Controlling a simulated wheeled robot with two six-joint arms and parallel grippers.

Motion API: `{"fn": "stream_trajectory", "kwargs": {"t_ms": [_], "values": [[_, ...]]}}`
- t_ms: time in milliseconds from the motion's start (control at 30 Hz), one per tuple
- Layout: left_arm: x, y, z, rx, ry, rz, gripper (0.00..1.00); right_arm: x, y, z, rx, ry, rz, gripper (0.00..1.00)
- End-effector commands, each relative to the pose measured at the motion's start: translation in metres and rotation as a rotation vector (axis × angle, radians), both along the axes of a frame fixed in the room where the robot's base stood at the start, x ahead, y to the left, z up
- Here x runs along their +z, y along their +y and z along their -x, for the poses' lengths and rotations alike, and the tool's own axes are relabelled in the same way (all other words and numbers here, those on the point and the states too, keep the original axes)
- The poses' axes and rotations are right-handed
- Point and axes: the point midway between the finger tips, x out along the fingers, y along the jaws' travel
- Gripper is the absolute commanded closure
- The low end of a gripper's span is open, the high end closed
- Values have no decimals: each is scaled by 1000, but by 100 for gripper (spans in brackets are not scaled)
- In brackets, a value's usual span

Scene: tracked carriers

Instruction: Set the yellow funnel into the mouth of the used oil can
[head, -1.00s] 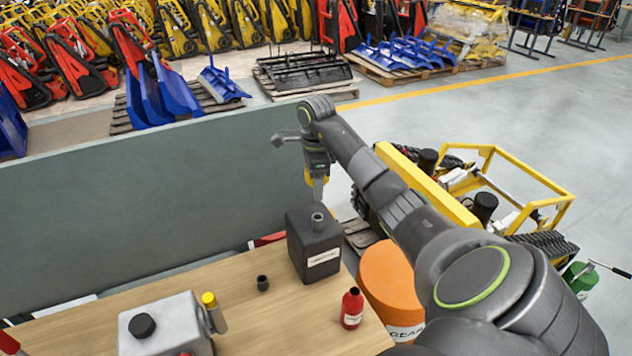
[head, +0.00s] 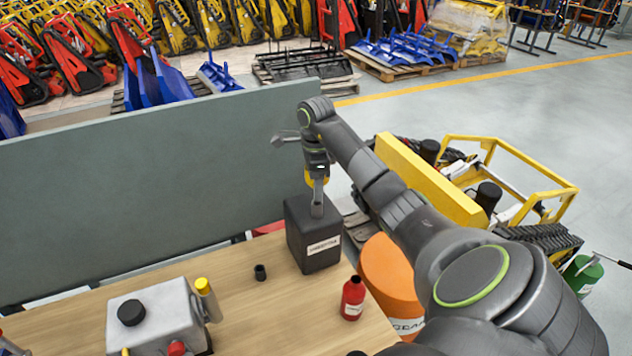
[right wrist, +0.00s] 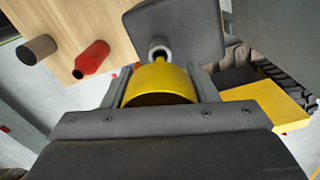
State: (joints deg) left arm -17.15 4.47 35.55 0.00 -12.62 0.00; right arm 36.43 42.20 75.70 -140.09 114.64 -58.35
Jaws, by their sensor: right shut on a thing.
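The used oil can, a black square can with a white label (head: 314,235), stands upright at the right end of the wooden table. It also shows in the right wrist view (right wrist: 188,28), with its round grey mouth (right wrist: 160,46). My right gripper (head: 317,197) is directly above the can, pointing down. It is shut on the yellow funnel (right wrist: 160,84), whose wide part sits between the fingers. The funnel's narrow end points at the mouth and overlaps it in the right wrist view; I cannot tell how far it is inside. In the head view a finger hides the mouth. My left gripper is not in view.
A small black cap (head: 260,272) and a red bottle (head: 353,298) stand near the can. A grey metal box with a black cap (head: 155,318) is at front left. A grey panel (head: 150,190) runs behind the table. An orange drum (head: 388,270) stands right of it.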

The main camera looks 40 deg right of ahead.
Motion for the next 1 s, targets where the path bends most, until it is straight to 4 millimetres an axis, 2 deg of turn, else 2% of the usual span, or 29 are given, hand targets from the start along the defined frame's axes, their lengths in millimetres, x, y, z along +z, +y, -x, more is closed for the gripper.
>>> {"fn": "stream_trajectory", "kwargs": {"t_ms": [33,600,1000], "values": [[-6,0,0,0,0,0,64,-6,0,0,0,0,0,69],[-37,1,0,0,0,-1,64,-38,0,0,0,0,0,69],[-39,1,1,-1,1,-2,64,-40,0,0,0,0,0,69]]}}
